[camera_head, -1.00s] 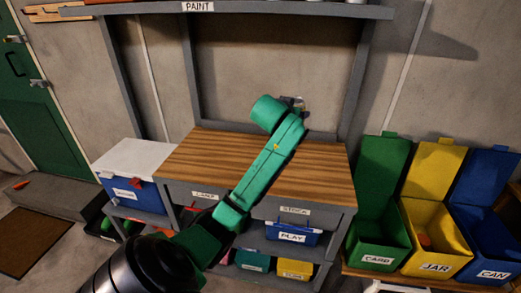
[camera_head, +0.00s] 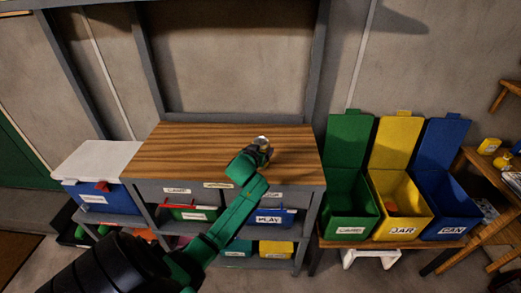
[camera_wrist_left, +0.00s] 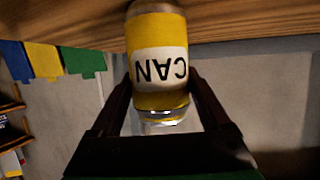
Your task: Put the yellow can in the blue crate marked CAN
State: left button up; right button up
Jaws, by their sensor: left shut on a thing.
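The yellow can (camera_wrist_left: 158,60), with a white label reading CAN upside down, is between the two fingers of my left gripper (camera_wrist_left: 160,108) in the left wrist view. The fingers are shut on its sides. In the head view my left gripper (camera_head: 263,152) is over the right part of the wooden worktop, and only the can's pale metallic end (camera_head: 262,140) shows. I cannot tell whether the can touches the worktop. The blue crate (camera_head: 447,229) marked CAN stands at the right with its lid up and its top open. My right gripper is not in view.
The yellow JAR crate (camera_head: 402,231) and green CARD crate (camera_head: 349,230) stand open left of the blue crate. A wooden stand (camera_head: 487,240) at the far right holds a small yellow object (camera_head: 489,146). The worktop (camera_head: 190,150) is clear on its left.

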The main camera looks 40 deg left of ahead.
pick_arm(q)
jog(key=shift+f, duration=0.15)
jog(key=o, duration=1.1)
jog(key=shift+o, duration=0.2)
jog(key=shift+r, duration=0.2)
jog(key=shift+s+d, duration=0.1)
jog(key=shift+s, duration=0.05)
jog(key=v, duration=1.1)
jog(key=shift+s+r+b, duration=0.2)
jog(key=shift+s+b, duration=0.1)
jog(key=shift+b, duration=0.1)
jog(key=shift+d, duration=0.15)
